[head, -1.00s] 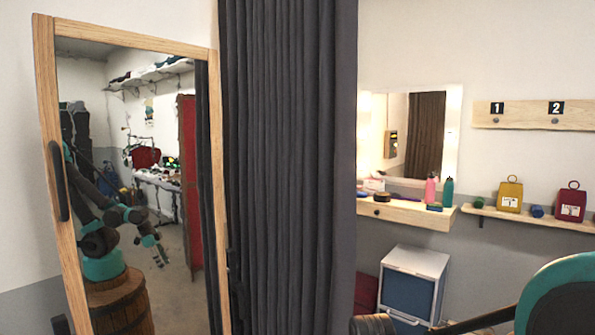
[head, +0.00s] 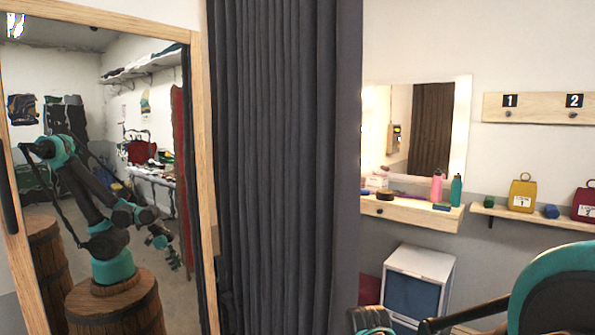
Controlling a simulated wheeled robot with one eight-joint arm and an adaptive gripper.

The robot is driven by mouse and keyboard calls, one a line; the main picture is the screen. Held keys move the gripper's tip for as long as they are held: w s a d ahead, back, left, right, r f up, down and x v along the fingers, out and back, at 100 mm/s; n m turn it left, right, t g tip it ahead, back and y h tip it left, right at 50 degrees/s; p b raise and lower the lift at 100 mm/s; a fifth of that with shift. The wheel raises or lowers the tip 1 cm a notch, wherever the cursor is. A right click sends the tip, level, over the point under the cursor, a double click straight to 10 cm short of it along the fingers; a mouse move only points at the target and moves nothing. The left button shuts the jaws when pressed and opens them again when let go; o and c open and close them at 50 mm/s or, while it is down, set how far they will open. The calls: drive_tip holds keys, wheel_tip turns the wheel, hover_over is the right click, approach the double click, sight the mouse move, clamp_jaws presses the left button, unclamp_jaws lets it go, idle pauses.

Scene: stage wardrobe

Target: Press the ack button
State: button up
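I cannot make out an ack button. A small wall box (head: 394,137) shows only as a reflection in the lit vanity mirror, too small to read. My arm (head: 555,290) fills the lower right corner, and a dark and teal part of it shows at the bottom edge. My gripper is not seen directly. The tall mirror at left reflects my arm, with my gripper (head: 163,247) hanging at its end. The reflection is too small to tell whether the fingers are open or shut.
A dark curtain (head: 283,170) hangs between the wood-framed mirror (head: 203,150) and the vanity shelf (head: 412,214). Pink (head: 437,187) and teal (head: 456,190) bottles stand on the shelf. A white and blue cabinet (head: 418,285) is below.

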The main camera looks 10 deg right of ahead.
clamp_jaws()
idle(1.1)
